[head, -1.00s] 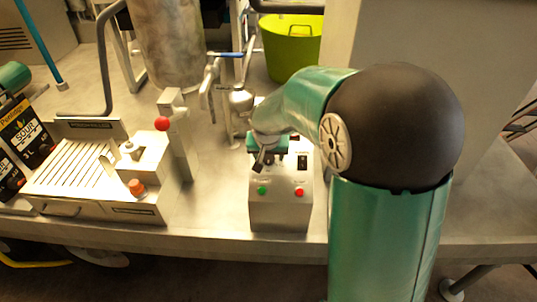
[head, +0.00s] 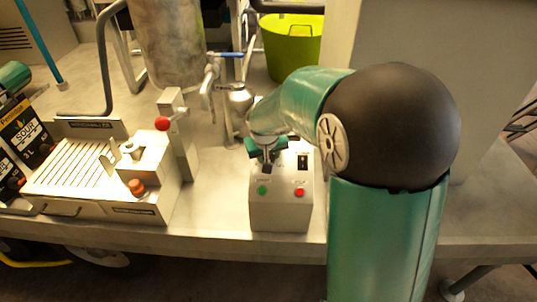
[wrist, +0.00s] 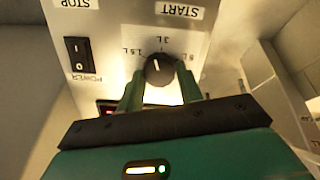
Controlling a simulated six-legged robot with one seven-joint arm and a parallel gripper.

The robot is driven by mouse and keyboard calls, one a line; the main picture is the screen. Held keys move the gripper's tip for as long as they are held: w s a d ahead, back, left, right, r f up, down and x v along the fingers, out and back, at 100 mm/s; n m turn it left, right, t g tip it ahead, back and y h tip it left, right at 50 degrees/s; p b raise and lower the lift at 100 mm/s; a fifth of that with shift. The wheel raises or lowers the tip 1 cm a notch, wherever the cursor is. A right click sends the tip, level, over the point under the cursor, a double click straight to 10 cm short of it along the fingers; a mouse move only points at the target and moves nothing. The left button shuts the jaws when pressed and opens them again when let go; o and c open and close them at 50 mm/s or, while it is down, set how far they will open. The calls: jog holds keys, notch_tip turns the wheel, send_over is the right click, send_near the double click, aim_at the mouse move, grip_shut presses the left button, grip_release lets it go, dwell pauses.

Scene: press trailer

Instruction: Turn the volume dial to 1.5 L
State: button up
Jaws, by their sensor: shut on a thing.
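The volume dial (wrist: 160,69) is a round dark knob with a white pointer line on the control box panel. The labels 1.5 L, 3 L and a third one lie around it. In the wrist view the panel is upside down, and the pointer points near 3 L, leaning slightly to the 1.5 L side. My gripper (wrist: 160,88) has its green fingers on both sides of the dial and is shut on it. In the head view my gripper (head: 267,162) is over the control box (head: 280,214) and hides most of the dial.
The box has a green button (head: 262,190), a red button (head: 299,193) and a power switch (wrist: 77,58). A press with a red knob (head: 162,124) stands to the left. A steel tank (head: 170,45) and a lime bucket (head: 291,45) are behind.

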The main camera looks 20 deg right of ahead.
jog(key=n, duration=0.4)
jog(key=shift+s+a+n, duration=0.1)
jog(key=shift+a+n, duration=0.05)
jog(key=shift+n, duration=0.15)
jog(key=shift+n+h, duration=0.3)
jog(key=shift+n, duration=1.6)
jog(key=o, duration=1)
jog(key=v, duration=1.3)
jog(key=shift+s+a+r, duration=0.2)
jog(key=shift+s+r, duration=0.05)
jog(key=shift+s, duration=0.05)
